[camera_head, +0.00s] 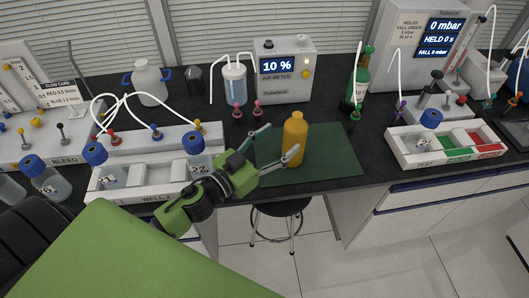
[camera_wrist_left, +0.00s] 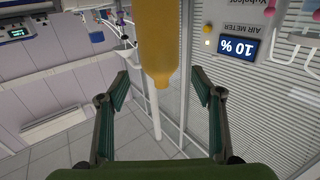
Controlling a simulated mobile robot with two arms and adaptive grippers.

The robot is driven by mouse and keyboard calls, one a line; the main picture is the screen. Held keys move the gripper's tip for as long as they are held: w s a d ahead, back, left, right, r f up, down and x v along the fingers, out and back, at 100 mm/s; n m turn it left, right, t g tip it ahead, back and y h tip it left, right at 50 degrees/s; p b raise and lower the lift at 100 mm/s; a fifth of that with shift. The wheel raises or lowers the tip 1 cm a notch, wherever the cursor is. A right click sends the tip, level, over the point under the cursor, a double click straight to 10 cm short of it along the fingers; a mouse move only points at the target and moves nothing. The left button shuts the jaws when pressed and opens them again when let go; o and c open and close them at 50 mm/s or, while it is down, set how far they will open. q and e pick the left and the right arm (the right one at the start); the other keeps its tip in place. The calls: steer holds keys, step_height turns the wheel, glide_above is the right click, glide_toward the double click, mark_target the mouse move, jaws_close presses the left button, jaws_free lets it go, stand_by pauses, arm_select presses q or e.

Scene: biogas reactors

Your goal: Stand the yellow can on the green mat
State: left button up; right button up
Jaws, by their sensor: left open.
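The yellow can (camera_head: 295,139), bottle-shaped with a narrow top, stands upright on the green mat (camera_head: 335,148), near the mat's front edge. My left gripper (camera_head: 281,141) is open and reaches in from the left. Its fingertips are spread at the can's near-left side, one toward the back and one toward the front. In the left wrist view, which is upside down, the can (camera_wrist_left: 158,40) shows between and beyond the open fingers (camera_wrist_left: 160,76), with a gap on each side. The can's base is out of that view. My right gripper is not in view.
An air meter (camera_head: 284,70) stands behind the mat. A green bottle (camera_head: 359,80) is at the back right. A white tray (camera_head: 400,147) with coloured compartments is right of the mat, and a white rack (camera_head: 125,185) with blue-capped bottles is left. The mat's right side is bare.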

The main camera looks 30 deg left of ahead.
arm_select(q)
steer(key=b+v, duration=0.1)
steer(key=v, duration=0.4)
stand_by(0.4)
steer(key=shift+s, duration=0.1)
